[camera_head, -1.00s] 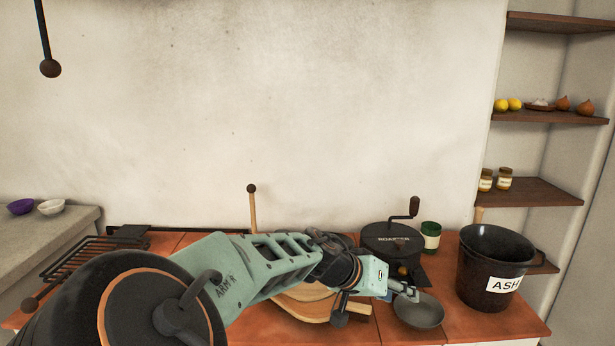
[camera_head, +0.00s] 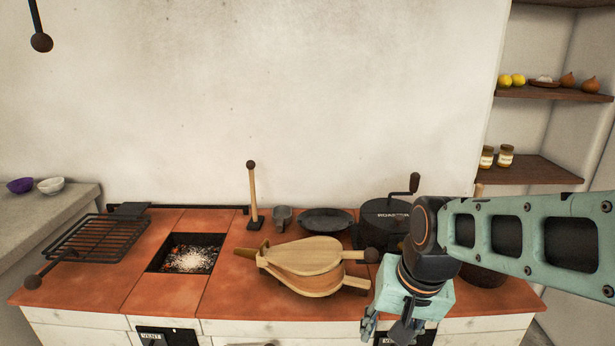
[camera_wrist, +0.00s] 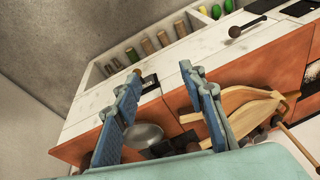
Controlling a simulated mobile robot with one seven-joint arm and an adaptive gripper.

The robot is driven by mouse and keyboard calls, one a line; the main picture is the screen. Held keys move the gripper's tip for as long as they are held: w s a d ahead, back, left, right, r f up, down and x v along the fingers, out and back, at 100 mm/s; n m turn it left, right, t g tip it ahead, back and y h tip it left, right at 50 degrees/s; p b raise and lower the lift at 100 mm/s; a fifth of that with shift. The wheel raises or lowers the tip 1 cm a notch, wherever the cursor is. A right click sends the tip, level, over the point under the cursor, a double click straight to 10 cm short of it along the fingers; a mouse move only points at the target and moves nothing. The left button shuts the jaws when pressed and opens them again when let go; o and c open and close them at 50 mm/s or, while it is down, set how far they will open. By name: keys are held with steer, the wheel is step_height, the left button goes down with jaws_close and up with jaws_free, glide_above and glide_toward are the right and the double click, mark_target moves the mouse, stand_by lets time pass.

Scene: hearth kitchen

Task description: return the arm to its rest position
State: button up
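My arm (camera_head: 525,235) reaches in from the right in the head view, bent with its hand pointing down. My gripper (camera_head: 392,332) hangs at the front edge of the counter, right of the wooden bellows (camera_head: 300,262), partly cut off by the bottom of the picture. In the wrist view my gripper (camera_wrist: 161,72) shows two blue fingers well apart with nothing held between them. The bellows (camera_wrist: 245,108) and a grey pan (camera_wrist: 143,135) show beyond the fingers there.
The orange-tiled counter (camera_head: 150,295) holds a grill rack (camera_head: 95,240), a fire pit (camera_head: 190,254), a dark plate (camera_head: 325,220) and a black roaster (camera_head: 383,222). My arm hides most of the ash bucket's area. Shelves (camera_head: 540,168) stand at the right.

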steer(key=s+r+n+t+h, duration=0.1)
steer(key=s+r+n+t, duration=0.15)
steer(key=s+r, duration=0.5)
step_height(320, 180, up, 23)
steer(key=p, duration=2.3)
steer(key=shift+w, duration=0.45)
